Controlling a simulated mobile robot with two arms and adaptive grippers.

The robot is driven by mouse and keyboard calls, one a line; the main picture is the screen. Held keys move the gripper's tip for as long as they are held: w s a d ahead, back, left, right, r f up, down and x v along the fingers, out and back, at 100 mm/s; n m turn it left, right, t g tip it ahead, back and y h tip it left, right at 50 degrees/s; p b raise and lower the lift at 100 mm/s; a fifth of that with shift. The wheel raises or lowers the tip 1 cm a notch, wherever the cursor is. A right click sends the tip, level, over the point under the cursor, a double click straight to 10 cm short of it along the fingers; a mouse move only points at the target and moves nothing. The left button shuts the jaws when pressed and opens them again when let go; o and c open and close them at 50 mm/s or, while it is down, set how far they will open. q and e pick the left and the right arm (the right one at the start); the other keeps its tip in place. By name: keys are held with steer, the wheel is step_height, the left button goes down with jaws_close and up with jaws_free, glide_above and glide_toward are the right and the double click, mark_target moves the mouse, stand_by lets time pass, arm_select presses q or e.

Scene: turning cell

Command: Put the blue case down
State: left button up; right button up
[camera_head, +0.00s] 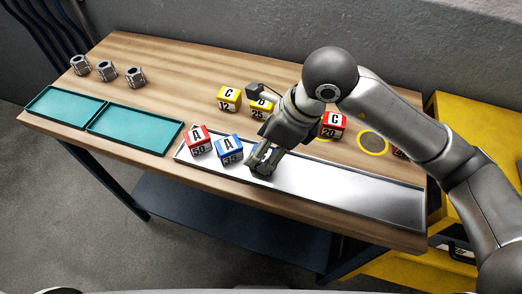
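A blue case (229,150) marked A 35 stands in the shiny metal tray (345,192), right beside a red case (199,141) marked A 50. My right gripper (262,163) reaches down over the tray just right of the A 35 case. A strip of blue shows behind and between its fingers, likely another blue case, mostly hidden by the gripper. Whether the fingers are closed on it cannot be told. My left gripper is not in view.
Yellow cases (228,99) and a red case (333,125) marked C stand behind the tray, partly behind my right arm. Two teal trays (134,129) lie empty at the left. Several metal nuts (107,74) stand behind them. The tray's right part is clear.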

steer(key=v, duration=0.9)
steer(key=shift+b, duration=0.3)
steer(key=shift+r, duration=0.1)
